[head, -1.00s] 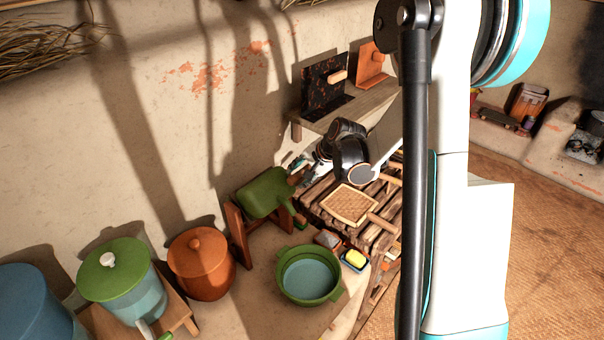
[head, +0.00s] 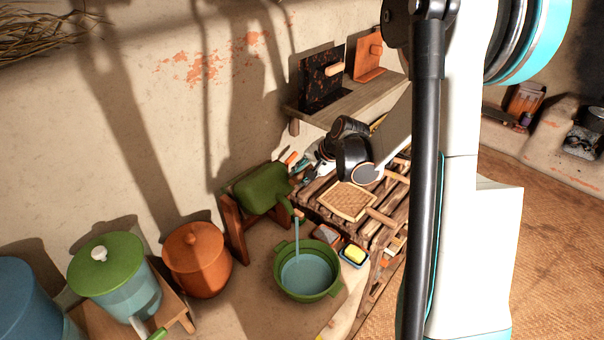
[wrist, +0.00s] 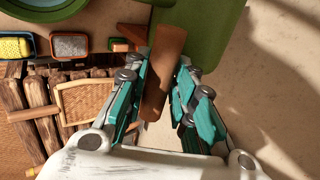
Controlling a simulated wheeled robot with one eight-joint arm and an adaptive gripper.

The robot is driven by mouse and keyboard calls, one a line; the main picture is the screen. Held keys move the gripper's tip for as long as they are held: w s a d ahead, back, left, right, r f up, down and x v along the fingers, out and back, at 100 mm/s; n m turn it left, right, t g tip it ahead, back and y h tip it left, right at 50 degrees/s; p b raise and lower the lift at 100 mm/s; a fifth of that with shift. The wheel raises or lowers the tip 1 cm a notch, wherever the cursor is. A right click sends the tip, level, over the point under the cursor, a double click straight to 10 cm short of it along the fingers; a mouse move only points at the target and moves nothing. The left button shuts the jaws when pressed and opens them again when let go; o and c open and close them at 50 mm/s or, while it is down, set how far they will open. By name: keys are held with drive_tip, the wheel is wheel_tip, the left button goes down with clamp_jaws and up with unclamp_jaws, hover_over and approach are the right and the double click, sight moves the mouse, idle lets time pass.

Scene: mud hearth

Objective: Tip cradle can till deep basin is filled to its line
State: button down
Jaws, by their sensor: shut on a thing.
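The green cradle can (head: 262,190) lies tipped in its brown wooden cradle (head: 234,232), spout down and to the right. A thin stream of water (head: 297,240) falls from the spout into the green deep basin (head: 307,298). The basin holds bluish water; I cannot make out its fill line. My gripper (head: 303,172) is at the can's back end. In the wrist view, my gripper (wrist: 163,68) is shut on the can's brown handle (wrist: 160,80), with the green can (wrist: 205,28) beyond. The basin's edge (wrist: 62,12) shows at top left.
A yellow sponge in a blue dish (head: 354,256) and a grey block in a red tray (head: 326,236) sit right of the basin. A slatted wooden rack (head: 318,200) holds a woven fan (head: 347,200). An orange pot (head: 197,262) and green-lidded jar (head: 115,280) stand left.

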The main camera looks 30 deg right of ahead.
drive_tip(key=c, duration=1.4)
unclamp_jaws()
drive_tip(key=shift+d, duration=0.15)
drive_tip(key=shift+r, duration=0.1)
drive_tip(key=shift+s+d+r, duration=0.1)
drive_tip(key=shift+d+r, duration=0.05)
drive_tip(key=shift+r, duration=0.35)
drive_tip(key=v, duration=1.1)
drive_tip(key=shift+s+f, duration=0.25)
drive_tip(key=shift+s, duration=0.1)
